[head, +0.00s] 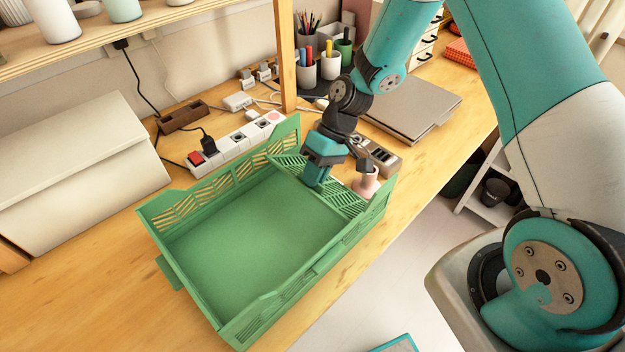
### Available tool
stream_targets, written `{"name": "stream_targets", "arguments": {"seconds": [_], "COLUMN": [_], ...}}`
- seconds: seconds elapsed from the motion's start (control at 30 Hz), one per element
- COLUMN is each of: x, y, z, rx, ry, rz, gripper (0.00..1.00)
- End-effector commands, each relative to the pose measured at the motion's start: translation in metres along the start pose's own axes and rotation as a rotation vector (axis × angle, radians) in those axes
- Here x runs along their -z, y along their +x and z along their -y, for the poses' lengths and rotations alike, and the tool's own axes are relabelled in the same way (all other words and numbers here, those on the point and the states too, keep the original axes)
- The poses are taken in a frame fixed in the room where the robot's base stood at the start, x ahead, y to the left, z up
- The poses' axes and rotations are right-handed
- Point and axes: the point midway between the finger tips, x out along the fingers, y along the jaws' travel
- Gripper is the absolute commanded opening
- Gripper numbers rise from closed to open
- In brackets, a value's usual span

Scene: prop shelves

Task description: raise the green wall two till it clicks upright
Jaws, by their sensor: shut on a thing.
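A green folding crate (222,322) stands on the wooden table. Its two long side walls are up. The slatted end wall (345,198) at the far right, which I take for green wall two, leans inward over the crate floor rather than standing upright. My gripper (316,180) comes down from above and is shut on this wall. The fingers hide part of the wall, and the exact contact is hard to see.
A pink cup (367,182) stands close behind the tilted wall. A wooden shelf post (286,60) rises behind. The table's front edge is near the crate.

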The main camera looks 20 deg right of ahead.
Motion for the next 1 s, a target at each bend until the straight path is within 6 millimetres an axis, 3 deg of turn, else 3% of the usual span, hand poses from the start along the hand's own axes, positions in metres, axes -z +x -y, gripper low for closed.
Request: {"name": "stream_targets", "arguments": {"seconds": [0.43, 0.7, 1.0], "x": [-0.007, -0.009, -0.008], "y": [-0.043, -0.057, -0.057], "z": [-0.024, -0.034, -0.034], "rx": [0.409, 0.411, 0.411], "ry": [0.006, 0.002, -0.001], "rz": [-0.004, -0.001, 0.002], "gripper": [0.0, 0.0, 0.0]}}
